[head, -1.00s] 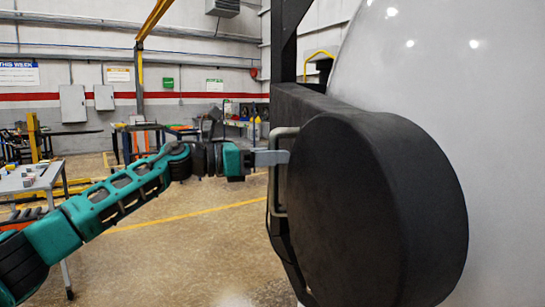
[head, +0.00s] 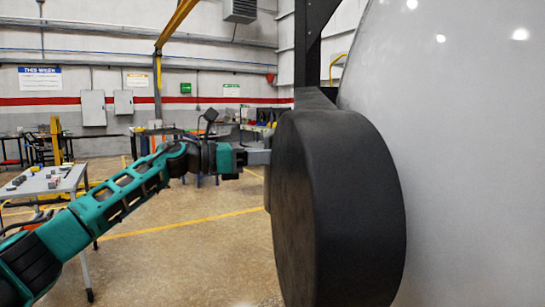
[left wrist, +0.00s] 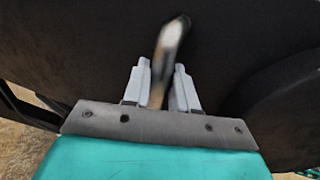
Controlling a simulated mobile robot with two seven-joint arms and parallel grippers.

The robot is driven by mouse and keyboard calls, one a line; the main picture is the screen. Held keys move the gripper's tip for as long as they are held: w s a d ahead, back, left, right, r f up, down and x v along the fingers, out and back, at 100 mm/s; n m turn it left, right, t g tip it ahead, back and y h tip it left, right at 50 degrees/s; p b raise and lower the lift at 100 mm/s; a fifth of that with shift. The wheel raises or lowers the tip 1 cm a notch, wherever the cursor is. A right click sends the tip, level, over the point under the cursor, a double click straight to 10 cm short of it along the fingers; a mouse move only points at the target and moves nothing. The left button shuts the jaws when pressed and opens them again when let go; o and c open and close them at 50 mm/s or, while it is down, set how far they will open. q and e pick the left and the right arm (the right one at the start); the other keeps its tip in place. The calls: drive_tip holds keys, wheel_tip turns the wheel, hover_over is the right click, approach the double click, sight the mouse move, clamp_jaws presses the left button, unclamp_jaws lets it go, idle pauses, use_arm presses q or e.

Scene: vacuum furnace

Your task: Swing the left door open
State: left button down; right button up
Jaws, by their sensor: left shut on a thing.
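The left door (head: 355,200) is a thick, dark round slab that stands nearly edge-on in front of the pale curved furnace body (head: 470,170). Its dark surface also fills the back of the left wrist view (left wrist: 240,45). My left gripper (head: 267,157) reaches in from the left, its fingertips at the left edge of the door. In the left wrist view, a blurred bar handle (left wrist: 169,48) runs between my two fingers (left wrist: 161,68), which are shut on it. In the head view the handle is almost wholly hidden behind the door's edge. My right gripper is not in view.
A grey table (head: 45,182) with small blocks stands at the left, beyond my left arm. A dark upright frame (head: 312,50) rises behind the door. The floor (head: 185,255) left of the door is open, with a yellow line across it.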

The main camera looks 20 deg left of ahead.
use_arm(q)
drive_tip(key=shift+d+r, duration=0.2)
drive_tip(key=shift+d, duration=0.25)
drive_tip(key=c, duration=1.3)
unclamp_jaws()
drive_tip(key=shift+o, duration=1.4)
drive_tip(key=shift+w+d+f, duration=0.1)
drive_tip(key=shift+w+d, duration=0.1)
drive_tip(key=shift+a, duration=0.2)
drive_tip(key=b+v, duration=0.2)
drive_tip(key=v, duration=1)
drive_tip(key=shift+s, duration=0.35)
drive_tip(key=shift+a, duration=0.1)
drive_tip(key=shift+c, duration=0.3)
